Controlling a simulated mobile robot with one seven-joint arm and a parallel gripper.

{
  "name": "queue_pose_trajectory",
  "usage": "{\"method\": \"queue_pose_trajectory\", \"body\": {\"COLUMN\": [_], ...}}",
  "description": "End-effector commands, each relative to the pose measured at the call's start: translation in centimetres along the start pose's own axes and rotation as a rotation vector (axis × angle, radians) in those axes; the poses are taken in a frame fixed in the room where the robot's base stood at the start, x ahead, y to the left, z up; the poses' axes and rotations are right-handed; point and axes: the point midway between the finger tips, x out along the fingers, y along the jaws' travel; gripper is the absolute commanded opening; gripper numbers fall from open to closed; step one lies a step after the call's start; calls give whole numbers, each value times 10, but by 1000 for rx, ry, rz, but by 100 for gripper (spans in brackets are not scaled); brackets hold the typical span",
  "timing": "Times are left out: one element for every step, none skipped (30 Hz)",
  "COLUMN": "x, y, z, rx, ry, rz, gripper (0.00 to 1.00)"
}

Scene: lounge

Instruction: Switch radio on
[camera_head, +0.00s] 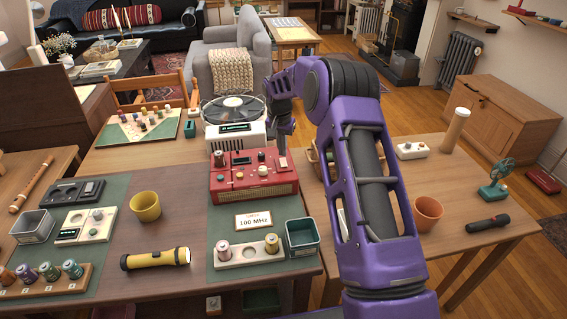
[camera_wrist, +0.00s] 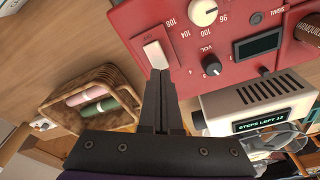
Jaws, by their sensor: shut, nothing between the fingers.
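The red radio (camera_head: 256,190) stands on the table in the head view, behind a card (camera_head: 253,221) reading 100 MHz. In the wrist view the radio's red top panel (camera_wrist: 215,75) shows a white rocker switch (camera_wrist: 155,54), a tuning dial (camera_wrist: 203,12), a volume knob (camera_wrist: 211,66) and a dark display (camera_wrist: 258,45). My gripper (camera_wrist: 160,75) is shut and empty, its fingertips at the near end of the switch. I cannot tell whether they touch it. In the head view my gripper (camera_head: 281,150) is at the radio's right rear corner.
A white device with a turntable (camera_head: 234,130) stands close behind the radio. A wicker basket (camera_wrist: 65,115) with rolls lies beside the radio. My arm hides part of the right table.

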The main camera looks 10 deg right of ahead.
Motion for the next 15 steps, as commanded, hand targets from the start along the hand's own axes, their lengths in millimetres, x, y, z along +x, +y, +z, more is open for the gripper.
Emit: {"method": "queue_pose_trajectory", "body": {"x": [2, 2, 3, 3, 4, 4, 5, 5, 6, 6, 6, 7, 8, 8, 9], "y": [0, 0, 0, 0, 0, 0, 0, 0, 0, 0, 0, 0, 0, 0, 0], "z": [0, 0, 1, 1, 1, 1, 1, 1, 1, 1, 1, 1, 1, 1, 2], "rx": [0, 0, 0, 0, 0, 0, -1, -1, -1, -1, -1, -1, -1, -1, 0], "ry": [0, 0, 0, 0, 0, 0, 0, -1, -1, -1, -1, -1, -1, -1, -1], "rz": [0, 0, 0, 0, 0, 0, 0, 0, 0, 0, 0, 0, 0, 0, 0], "gripper": [0, 0, 0, 0, 0, 0, 0, 0, 0, 0, 0, 0, 0, 0, 0]}}
